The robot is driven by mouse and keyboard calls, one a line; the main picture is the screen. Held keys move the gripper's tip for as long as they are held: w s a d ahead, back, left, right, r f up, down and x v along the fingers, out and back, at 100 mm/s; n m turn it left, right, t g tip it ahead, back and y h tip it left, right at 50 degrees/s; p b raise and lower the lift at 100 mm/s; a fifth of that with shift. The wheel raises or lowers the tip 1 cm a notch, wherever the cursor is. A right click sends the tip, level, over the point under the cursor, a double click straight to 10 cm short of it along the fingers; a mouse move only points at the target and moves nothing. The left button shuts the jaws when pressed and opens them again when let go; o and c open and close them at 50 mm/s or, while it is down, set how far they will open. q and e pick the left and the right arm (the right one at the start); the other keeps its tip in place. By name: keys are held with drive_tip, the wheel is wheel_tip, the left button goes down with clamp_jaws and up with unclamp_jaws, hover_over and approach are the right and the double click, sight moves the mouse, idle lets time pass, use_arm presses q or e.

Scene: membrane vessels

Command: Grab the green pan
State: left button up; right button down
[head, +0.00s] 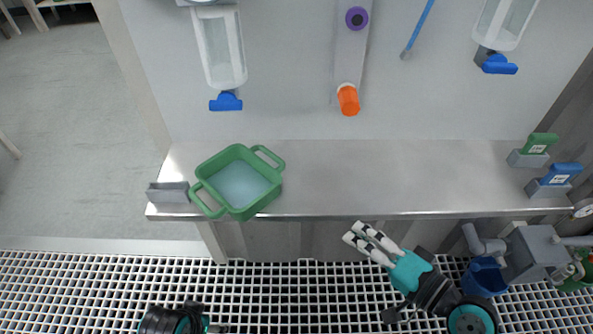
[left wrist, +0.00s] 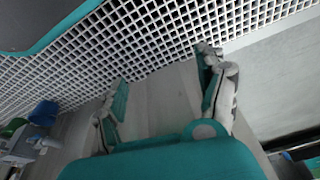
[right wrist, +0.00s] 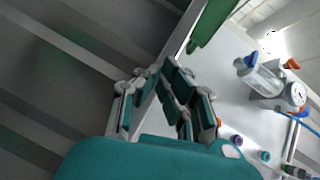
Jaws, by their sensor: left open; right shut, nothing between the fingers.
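The green pan (head: 258,204) is a square green tray with a pale inside and a loop handle at each of two opposite corners. In the head view it sits on the left part of the metal shelf, close to its front edge. A green shape (right wrist: 209,24) at the top of the right wrist view looks like part of it. My right gripper (head: 353,232) is shut and empty, in front of the shelf edge, to the right of the pan and apart from it. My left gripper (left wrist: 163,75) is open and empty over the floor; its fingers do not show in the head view.
The metal shelf (head: 400,178) is clear right of the pan. A small grey holder (head: 168,193) stands left of the pan. Green (head: 541,143) and blue (head: 566,173) handled items sit at the right end. Blue valves and an orange cap (head: 348,101) hang above. White grating (head: 90,290) lies below.

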sight(292, 178)
wheel_tip(292, 178, up, 5)
drive_tip(key=w+m+t, duration=0.1)
drive_tip(key=m+t, duration=0.1)
drive_tip(key=m, duration=0.1)
drive_tip(key=shift+y, duration=0.4)
drive_tip(key=p+x, duration=0.3)
drive_tip(key=x, duration=0.5)
drive_tip(key=shift+w+d, duration=0.1)
drive_tip(key=shift+w, duration=0.15)
drive_tip(key=x, duration=0.9)
drive_tip(key=shift+w+a+f, duration=0.2)
drive_tip(key=shift+a+f, duration=0.05)
drive_tip(key=shift+f, duration=0.05)
use_arm(q)
wheel_tip(292, 178, down, 10)
drive_tip(key=s, duration=0.1)
drive_tip(key=shift+f+g, duration=0.2)
drive_tip(key=shift+g, duration=0.1)
use_arm(e)
drive_tip(key=shift+w+a, duration=0.5)
drive_tip(key=shift+w, duration=0.05)
use_arm(q)
drive_tip(key=shift+a+r, duration=0.1)
